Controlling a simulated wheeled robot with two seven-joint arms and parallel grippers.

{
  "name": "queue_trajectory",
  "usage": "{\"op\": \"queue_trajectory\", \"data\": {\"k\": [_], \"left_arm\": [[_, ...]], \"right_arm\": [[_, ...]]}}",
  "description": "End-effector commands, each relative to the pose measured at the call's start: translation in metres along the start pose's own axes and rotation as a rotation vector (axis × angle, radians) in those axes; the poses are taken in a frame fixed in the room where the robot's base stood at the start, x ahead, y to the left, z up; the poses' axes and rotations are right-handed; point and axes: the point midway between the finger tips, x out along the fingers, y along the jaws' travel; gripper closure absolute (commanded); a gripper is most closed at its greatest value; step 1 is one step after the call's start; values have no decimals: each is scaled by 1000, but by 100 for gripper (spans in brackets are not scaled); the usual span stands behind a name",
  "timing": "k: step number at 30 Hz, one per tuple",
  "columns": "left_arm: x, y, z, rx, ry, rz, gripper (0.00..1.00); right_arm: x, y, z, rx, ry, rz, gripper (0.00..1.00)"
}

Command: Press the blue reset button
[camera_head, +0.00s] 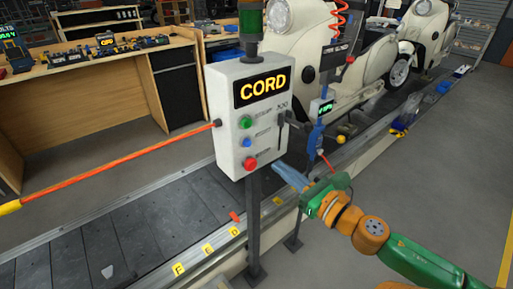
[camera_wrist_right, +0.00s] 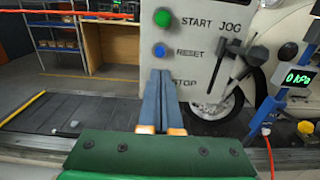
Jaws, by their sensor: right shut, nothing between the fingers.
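The blue reset button (camera_head: 247,143) is on the front of the white control box (camera_head: 228,112), between a green button (camera_head: 246,122) and a red button (camera_head: 250,164). In the right wrist view the blue button (camera_wrist_right: 160,50) sits left of the word RESET, just above my fingertips. My right gripper (camera_head: 279,167) is shut and empty, to the right of the box's lower edge in the head view. Its blue-grey fingers (camera_wrist_right: 161,75) point at the panel below the blue button and hide the red button there. Whether they touch the panel cannot be told. My left gripper is out of view.
The box shows CORD on its display and stands on a dark post (camera_head: 253,220) beside the slat conveyor (camera_head: 130,225). A lever (camera_head: 281,132) is on its right side. An orange cord (camera_head: 110,165) runs left. A blue tool (camera_head: 315,135) hangs to the right.

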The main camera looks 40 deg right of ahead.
Motion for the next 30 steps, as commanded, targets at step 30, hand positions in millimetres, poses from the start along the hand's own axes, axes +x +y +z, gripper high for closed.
{"op": "queue_trajectory", "data": {"k": [30], "left_arm": [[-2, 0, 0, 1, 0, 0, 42]], "right_arm": [[97, 0, -1, -1, 2, -2, 100]]}}
